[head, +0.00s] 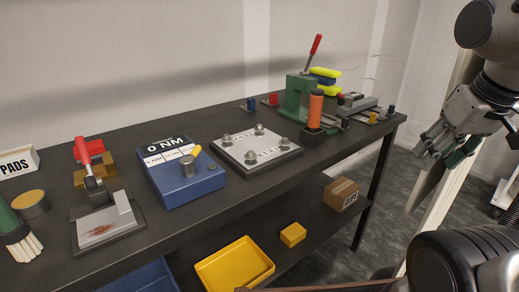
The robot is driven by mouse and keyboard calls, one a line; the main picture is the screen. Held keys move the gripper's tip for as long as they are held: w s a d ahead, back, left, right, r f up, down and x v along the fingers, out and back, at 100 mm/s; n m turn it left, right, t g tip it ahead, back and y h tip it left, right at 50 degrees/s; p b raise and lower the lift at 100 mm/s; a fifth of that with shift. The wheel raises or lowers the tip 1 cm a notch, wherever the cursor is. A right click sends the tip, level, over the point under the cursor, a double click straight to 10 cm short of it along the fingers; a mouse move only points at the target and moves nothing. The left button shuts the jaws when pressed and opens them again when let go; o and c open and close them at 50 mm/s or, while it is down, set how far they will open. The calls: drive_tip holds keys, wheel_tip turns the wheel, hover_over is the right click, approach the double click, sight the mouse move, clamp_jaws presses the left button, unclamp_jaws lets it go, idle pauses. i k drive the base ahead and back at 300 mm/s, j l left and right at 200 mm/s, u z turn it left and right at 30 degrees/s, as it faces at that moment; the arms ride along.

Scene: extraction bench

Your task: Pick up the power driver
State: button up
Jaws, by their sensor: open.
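I cannot tell for sure which thing is the power driver. An upright orange cylinder (315,108) stands in a dark holder (318,127) near the bench's right end, and may be its handle. It stands in front of a green press (298,98) with a red lever. My gripper (437,147) is at the right of the head view, beyond the bench's right end. It is open, looks empty and is apart from the orange cylinder.
The dark bench (205,218) carries a blue torque tester (183,178), a grey plate with bolts (256,150), a small clamp fixture (105,220) and a tin (30,204). A yellow tray (234,265) and cardboard box (341,194) sit on the lower shelf.

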sight(316, 97)
drive_tip(key=z, duration=1.15)
drive_tip(key=k+j+z, duration=0.25)
drive_tip(key=k+z, duration=0.3)
drive_tip(key=i+j, duration=0.4)
drive_tip(key=j, duration=0.15)
